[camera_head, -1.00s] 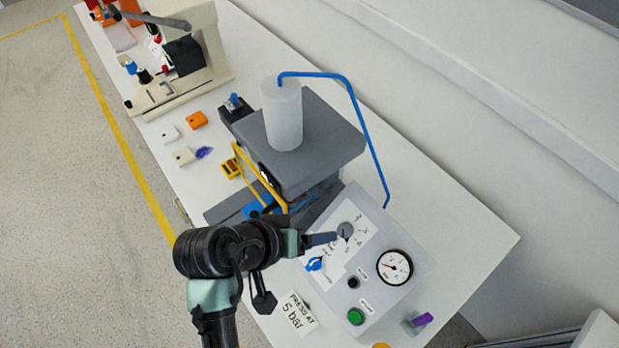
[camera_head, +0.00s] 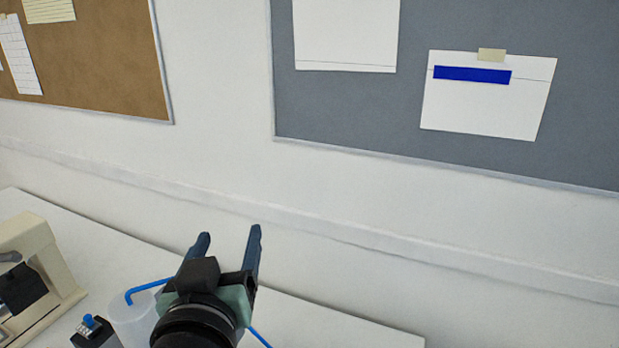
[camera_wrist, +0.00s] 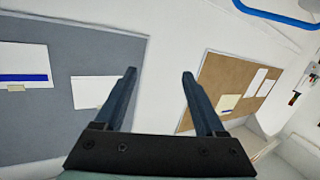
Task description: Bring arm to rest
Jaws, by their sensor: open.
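My gripper (camera_head: 229,242) is raised in the head view, with its two dark blue fingers apart and pointing up toward the wall. It is open and empty. In the wrist view the fingers (camera_wrist: 159,75) also stand apart, with only wall and boards beyond them. The control panel with the rotary switch is not in either current view. A translucent white cylinder (camera_head: 130,322) with a blue tube (camera_head: 147,288) stands on the left, partly hidden by my arm.
A white table (camera_head: 105,246) runs along the wall. A beige machine (camera_head: 40,262) stands at the far left, beside a black block with a blue knob (camera_head: 90,325). A grey board (camera_head: 350,105) and a brown board (camera_head: 85,70) hang on the wall.

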